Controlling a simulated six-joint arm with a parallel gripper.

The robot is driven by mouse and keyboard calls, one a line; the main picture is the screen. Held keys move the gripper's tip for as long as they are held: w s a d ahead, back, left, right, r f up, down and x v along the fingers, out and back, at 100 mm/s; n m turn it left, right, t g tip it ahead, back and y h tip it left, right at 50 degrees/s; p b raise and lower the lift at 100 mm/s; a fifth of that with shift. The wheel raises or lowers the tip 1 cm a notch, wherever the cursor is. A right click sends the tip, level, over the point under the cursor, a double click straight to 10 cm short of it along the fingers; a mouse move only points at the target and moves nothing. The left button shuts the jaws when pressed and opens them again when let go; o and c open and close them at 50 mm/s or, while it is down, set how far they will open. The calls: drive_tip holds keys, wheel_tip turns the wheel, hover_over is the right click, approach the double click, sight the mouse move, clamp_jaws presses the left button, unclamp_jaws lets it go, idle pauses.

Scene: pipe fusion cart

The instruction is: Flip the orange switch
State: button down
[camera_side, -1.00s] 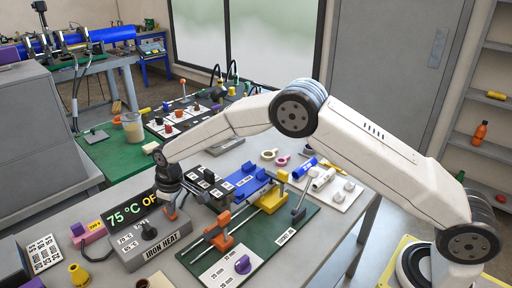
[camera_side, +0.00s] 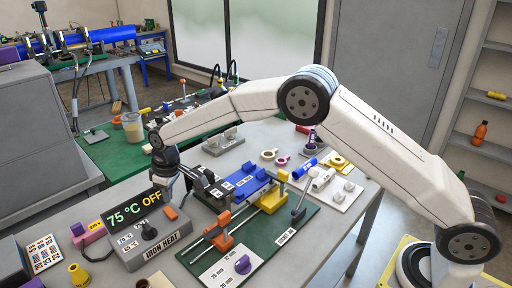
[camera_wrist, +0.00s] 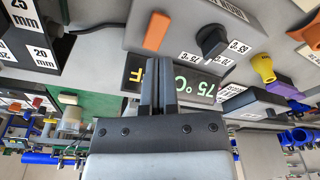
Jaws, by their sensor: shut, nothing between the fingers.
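The orange switch (camera_side: 170,212) is on top of the grey iron heat box (camera_side: 155,243), beside a black knob (camera_side: 148,231). In the wrist view the orange switch (camera_wrist: 157,30) lies just beyond my fingertips, with a visible gap. The display (camera_side: 133,208) behind the box reads 75 °C OFF. My gripper (camera_side: 181,180) is above and behind the box, clear of the switch. In the wrist view my gripper (camera_wrist: 160,68) has its two dark fingers together, with nothing between them. The display is partly hidden by the fingers there.
A green board (camera_side: 264,232) with blue clamps (camera_side: 245,183), an orange clamp (camera_side: 218,234) and a purple knob (camera_side: 242,264) is right of the box. A pink-purple block (camera_side: 90,230) and a yellow cone (camera_side: 78,274) are on its left. Free grey table lies at the right.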

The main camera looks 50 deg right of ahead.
drive_tip(key=shift+r, duration=1.2)
drive_tip(key=s+d+r+m, duration=0.3)
drive_tip(key=s+d, duration=0.8)
drive_tip(key=s, duration=0.1)
drive_tip(key=s+d+f+m, duration=0.1)
drive_tip(key=s+d, duration=0.2)
drive_tip(key=s, duration=0.6)
drive_tip(key=s+d+f+m+t, duration=0.1)
drive_tip(key=s+d, duration=0.3)
drive_tip(key=s, duration=0.5)
drive_tip(key=shift+d+m+h, duration=0.2)
drive_tip(key=shift+m+h, duration=0.2)
drive_tip(key=shift+m, duration=0.1)
